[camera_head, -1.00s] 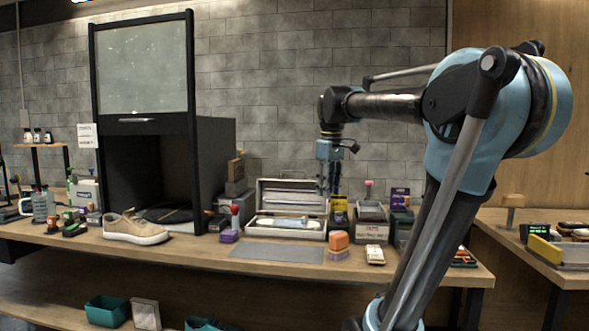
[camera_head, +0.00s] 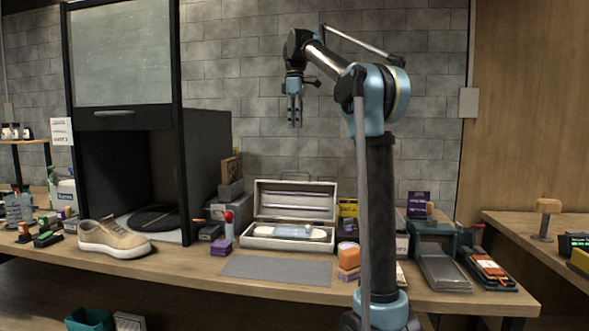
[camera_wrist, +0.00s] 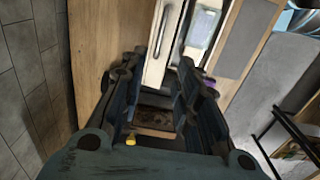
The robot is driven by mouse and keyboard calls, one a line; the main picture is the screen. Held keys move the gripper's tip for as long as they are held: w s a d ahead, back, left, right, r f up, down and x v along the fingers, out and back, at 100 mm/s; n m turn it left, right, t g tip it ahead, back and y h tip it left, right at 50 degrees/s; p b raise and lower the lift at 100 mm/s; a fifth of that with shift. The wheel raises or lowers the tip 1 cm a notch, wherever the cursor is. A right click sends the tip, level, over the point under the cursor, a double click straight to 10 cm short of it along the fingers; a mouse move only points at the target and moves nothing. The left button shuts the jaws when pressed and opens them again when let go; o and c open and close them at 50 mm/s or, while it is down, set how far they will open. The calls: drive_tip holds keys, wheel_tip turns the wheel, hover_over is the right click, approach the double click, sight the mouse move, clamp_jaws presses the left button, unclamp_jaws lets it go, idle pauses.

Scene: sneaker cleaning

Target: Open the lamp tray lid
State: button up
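The lamp tray (camera_head: 326,242) is a pale box on the table, with a long light lamp (camera_head: 300,232) inside. Its lid (camera_head: 272,192) stands open, tilted up at the back of the box. My gripper (camera_head: 295,125) hangs fingers-down, well above the lid and apart from it. In the wrist view its two fingers (camera_wrist: 158,75) are spread with nothing between them. Part of the tray (camera_wrist: 160,50) shows beyond the fingers there, partly hidden by them.
A grey mat (camera_head: 275,270) lies in front of the tray. A tan sneaker (camera_head: 112,240) and a black cabinet (camera_head: 207,150) stand to the left. Orange and purple blocks (camera_head: 349,258) sit to the right, near my arm. The air around my gripper is clear.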

wheel_tip(320, 180, down, 17)
drive_tip(key=shift+f, duration=0.15)
idle(0.5)
drive_tip(key=shift+w, duration=0.1)
clamp_jaws()
